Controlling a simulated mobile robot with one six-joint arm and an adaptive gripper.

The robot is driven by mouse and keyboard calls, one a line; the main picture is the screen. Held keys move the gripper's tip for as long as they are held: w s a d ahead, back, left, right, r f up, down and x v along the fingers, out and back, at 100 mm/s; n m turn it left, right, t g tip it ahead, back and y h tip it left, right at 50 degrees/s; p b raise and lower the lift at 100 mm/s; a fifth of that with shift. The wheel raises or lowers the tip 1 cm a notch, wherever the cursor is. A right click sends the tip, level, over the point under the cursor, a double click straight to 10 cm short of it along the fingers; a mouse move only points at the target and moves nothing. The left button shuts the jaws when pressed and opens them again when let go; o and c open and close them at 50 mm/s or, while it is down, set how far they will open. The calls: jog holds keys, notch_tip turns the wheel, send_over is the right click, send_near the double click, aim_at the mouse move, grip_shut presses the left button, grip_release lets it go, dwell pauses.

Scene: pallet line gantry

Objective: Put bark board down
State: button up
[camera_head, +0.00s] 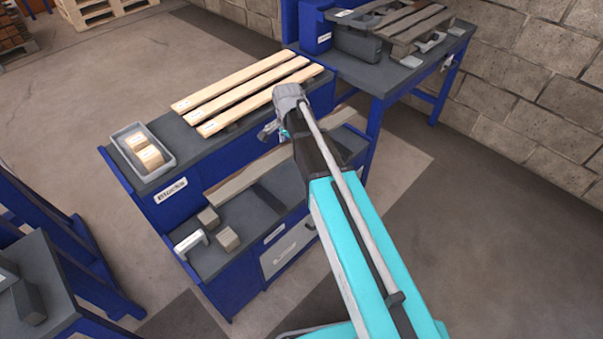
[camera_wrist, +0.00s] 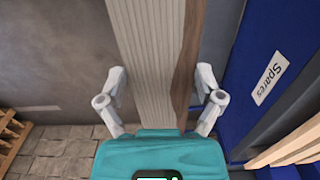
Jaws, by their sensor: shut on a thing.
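The bark board is a long grey-brown plank with a darker brown strip along one edge. In the wrist view the bark board (camera_wrist: 145,50) runs up the picture between the two fingers of my gripper (camera_wrist: 160,85), which is shut on it. In the head view the board (camera_head: 245,176) slants across the blue bench, above its lower dark shelf. My arm hides its middle, and its far end shows right of the arm. My gripper (camera_head: 272,132) is mostly hidden behind the wrist there. I cannot tell whether the board touches the shelf.
Several pale planks (camera_head: 250,92) lie on the bench's upper top beside a grey bin (camera_head: 119,137) of wooden blocks. Loose blocks (camera_head: 228,239) and a white bracket (camera_head: 190,241) sit on the lower shelf (camera_head: 245,215). Another bench (camera_head: 372,78) holding a grey pallet stands behind.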

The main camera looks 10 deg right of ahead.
notch_tip(320, 180, down, 12)
jog(key=b, duration=1.1)
jog(key=shift+w+d+f+n, duration=0.15)
jog(key=shift+w+d+n, duration=0.2)
jog(key=shift+d, duration=0.1)
jog(key=w+d+f+b, duration=0.2)
jog(key=w, duration=0.1)
jog(key=w+d+f+b, duration=0.2)
jog(key=w+f+b, duration=0.1)
jog(key=w, duration=0.1)
jog(key=w+d+f+b, duration=0.1)
jog(key=w+f+b, duration=0.2)
jog(key=w, duration=0.1)
jog(key=shift+d+f, duration=0.15)
jog(key=shift+d, duration=0.25)
jog(key=shift+w+d+f+b, duration=0.2)
jog(key=shift+w+f+b, duration=0.15)
jog(key=shift+b, duration=0.1)
jog(key=shift+w+d+f+b, duration=0.2)
jog(key=shift+w+f+b, duration=0.15)
jog(key=shift+f+b, duration=0.25)
notch_tip(320, 180, down, 3)
jog(key=b, duration=0.3)
jog(key=shift+r, duration=0.1)
